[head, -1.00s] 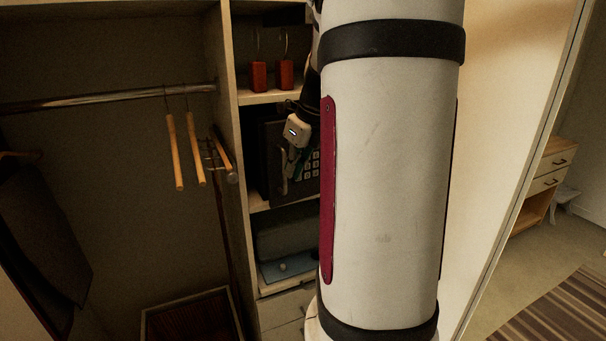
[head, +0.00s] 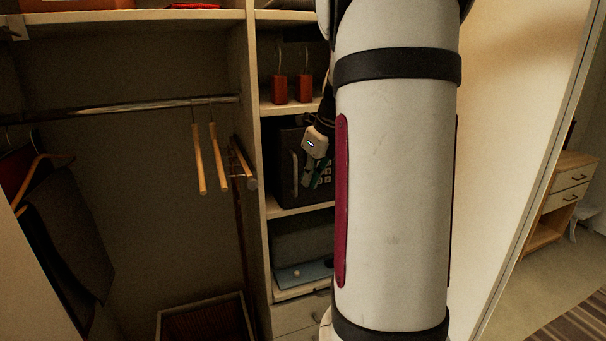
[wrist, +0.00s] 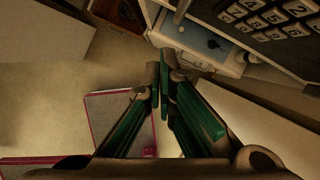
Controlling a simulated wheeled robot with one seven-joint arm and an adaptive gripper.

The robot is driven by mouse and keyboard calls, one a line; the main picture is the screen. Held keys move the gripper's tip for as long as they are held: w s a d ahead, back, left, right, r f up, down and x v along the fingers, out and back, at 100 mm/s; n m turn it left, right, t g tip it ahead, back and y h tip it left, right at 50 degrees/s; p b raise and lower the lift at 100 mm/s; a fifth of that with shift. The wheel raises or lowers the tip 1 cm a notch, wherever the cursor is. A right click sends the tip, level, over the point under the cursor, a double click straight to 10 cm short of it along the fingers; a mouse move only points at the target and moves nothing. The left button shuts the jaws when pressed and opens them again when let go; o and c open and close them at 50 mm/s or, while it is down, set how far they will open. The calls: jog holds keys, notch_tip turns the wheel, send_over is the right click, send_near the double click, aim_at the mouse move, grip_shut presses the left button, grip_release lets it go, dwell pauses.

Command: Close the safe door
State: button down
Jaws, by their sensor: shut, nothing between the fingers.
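The dark safe (head: 286,185) stands in a shelf compartment behind my arm in the head view. Its front carries a pale handle (head: 294,165) and a keypad (head: 326,171), partly hidden by my gripper and arm. I cannot tell from here whether the door is flush with the body. My gripper (head: 309,184) is in front of the safe, between handle and keypad in the picture. In the wrist view, the gripper's green-padded fingers (wrist: 165,82) are together and empty. The keypad (wrist: 268,18) is at the upper right there, apart from the fingertips.
Below the safe is a shelf with a blue item (head: 305,273). Two red blocks on hooks (head: 280,91) are above it. Hangers (head: 198,160) hang from a rail at left. A pale panel (head: 510,100) stands at right. Floor (wrist: 50,105) shows in the wrist view.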

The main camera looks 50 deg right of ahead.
jog(key=a+v, duration=0.1)
jog(key=v, duration=0.9)
jog(key=shift+b, duration=0.35)
jog(key=a+n, duration=1.8)
jog(key=a, duration=0.3)
jog(key=s+a+f+n, duration=0.3)
jog(key=s+a+n, duration=0.1)
jog(key=a+n, duration=0.3)
jog(key=s+a+f+n, duration=0.3)
jog(key=a+n, duration=0.4)
jog(key=n, duration=0.5)
jog(key=shift+s+f+t, duration=0.4)
jog(key=shift+s, duration=0.5)
